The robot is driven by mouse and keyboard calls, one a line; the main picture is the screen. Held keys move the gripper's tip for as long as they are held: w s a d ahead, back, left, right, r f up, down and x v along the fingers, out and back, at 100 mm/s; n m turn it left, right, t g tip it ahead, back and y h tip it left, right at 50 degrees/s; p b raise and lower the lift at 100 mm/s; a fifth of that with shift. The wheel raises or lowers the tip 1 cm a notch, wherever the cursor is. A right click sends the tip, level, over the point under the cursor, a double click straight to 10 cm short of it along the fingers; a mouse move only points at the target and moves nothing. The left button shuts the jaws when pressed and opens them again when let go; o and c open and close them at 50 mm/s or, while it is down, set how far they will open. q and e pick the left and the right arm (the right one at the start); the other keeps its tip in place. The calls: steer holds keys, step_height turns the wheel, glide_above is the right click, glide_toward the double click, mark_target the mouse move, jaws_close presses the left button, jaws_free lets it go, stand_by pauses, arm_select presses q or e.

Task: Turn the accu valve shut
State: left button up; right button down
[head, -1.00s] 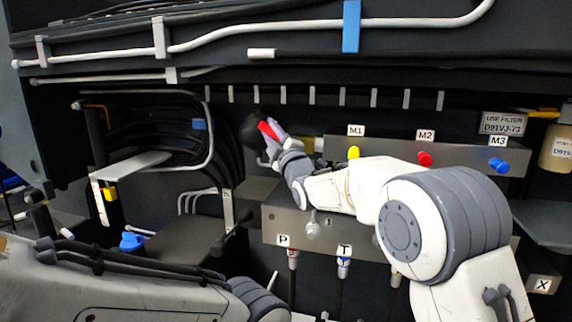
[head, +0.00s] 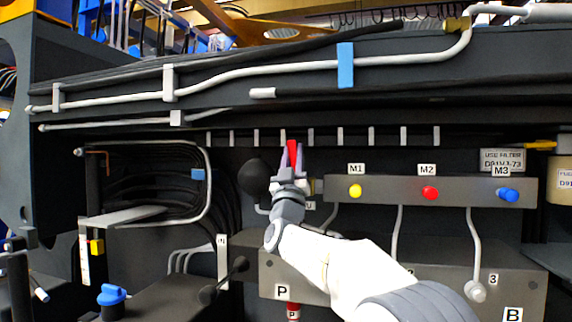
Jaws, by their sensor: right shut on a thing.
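The accu valve's red handle (head: 292,147) stands upright just right of the round black accumulator (head: 253,177), below the row of grey tabs. My right gripper (head: 292,160) is shut on the red handle, with a finger on each side and red showing between and above the fingertips. My right gripper and wrist hide the valve body behind them. My right arm reaches up from the bottom centre. My left gripper is not in view.
A grey bar (head: 450,203) with yellow M1 (head: 356,191), red M2 (head: 430,193) and blue M3 (head: 508,194) ports lies to the right. The grey block (head: 380,262) with hoses is below. A black knob lever (head: 225,280) stands lower left.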

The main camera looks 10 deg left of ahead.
steer(key=shift+s+d+m+h, duration=0.1)
steer(key=shift+d+m+h, duration=0.15)
steer(key=shift+m+h, duration=0.5)
steer(key=shift+w+d+m+h, duration=0.1)
steer(key=shift+d+m+h, duration=0.15)
steer(key=shift+m+h, duration=0.5)
steer(key=shift+s+d+m+h, duration=0.1)
steer(key=shift+d+m+h, duration=0.15)
steer(key=shift+m+h, duration=0.45)
steer(key=shift+r+m, duration=0.1)
steer(key=shift+m, duration=0.3)
steer(key=c, duration=0.7)
jaws_free()
steer(key=shift+d, duration=0.1)
steer(key=shift+o, duration=0.2)
steer(key=shift+s+f+b, duration=0.2)
steer(key=shift+f+b, duration=0.05)
steer(key=shift+b, duration=0.05)
steer(key=b+v, duration=0.3)
steer(key=v, duration=0.6)
steer(key=shift+s+f, duration=0.2)
steer(key=shift+s, duration=0.15)
